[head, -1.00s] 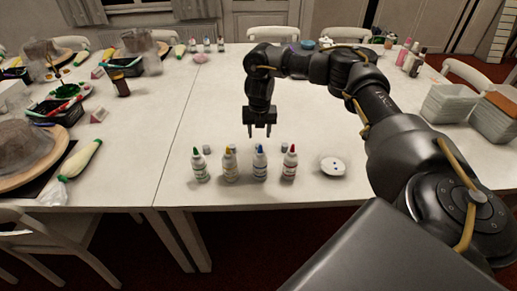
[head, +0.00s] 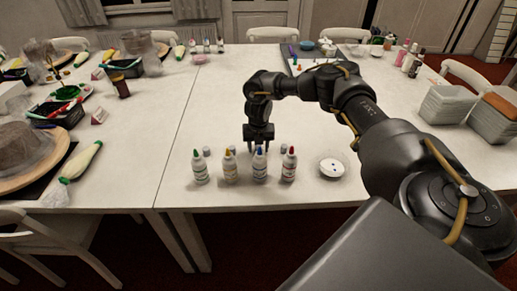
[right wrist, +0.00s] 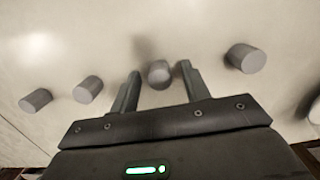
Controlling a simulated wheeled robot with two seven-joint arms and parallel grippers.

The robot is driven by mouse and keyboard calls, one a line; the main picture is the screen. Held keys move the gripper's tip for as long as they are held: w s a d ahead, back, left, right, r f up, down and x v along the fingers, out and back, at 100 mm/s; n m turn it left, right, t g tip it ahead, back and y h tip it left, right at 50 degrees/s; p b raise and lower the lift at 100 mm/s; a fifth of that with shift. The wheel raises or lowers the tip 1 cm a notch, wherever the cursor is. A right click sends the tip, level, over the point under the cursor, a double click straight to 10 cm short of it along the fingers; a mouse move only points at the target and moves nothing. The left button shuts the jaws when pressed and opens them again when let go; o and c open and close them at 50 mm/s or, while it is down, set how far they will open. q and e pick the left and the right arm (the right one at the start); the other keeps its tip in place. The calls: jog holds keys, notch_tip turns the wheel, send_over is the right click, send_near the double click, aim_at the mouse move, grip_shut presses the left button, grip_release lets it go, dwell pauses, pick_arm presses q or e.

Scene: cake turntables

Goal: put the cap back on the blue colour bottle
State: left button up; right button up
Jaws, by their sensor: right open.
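The blue colour bottle (head: 260,167) stands upright on the white table, third from the left in a row, its blue tip bare. My right gripper (head: 259,145) is low over the table just behind it, fingers pointing down. In the right wrist view my right gripper (right wrist: 159,70) is open, with a small grey cap (right wrist: 159,73) between its fingertips. A gap shows on either side, so the cap is not gripped. In the head view that cap is hidden by the gripper and bottle. My left gripper is not in view.
Bottles with green (head: 200,169), yellow (head: 230,168) and red (head: 289,166) tips stand in the same row. Other grey caps (right wrist: 88,89) lie beside the gripper, one (right wrist: 245,58) to its right. A white round dish (head: 332,168) is to the right.

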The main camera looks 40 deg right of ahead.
jog(key=shift+f, duration=0.1)
grip_shut()
dwell(0.4)
notch_tip(320, 180, up, 10)
jog(key=b, duration=0.1)
dwell(0.5)
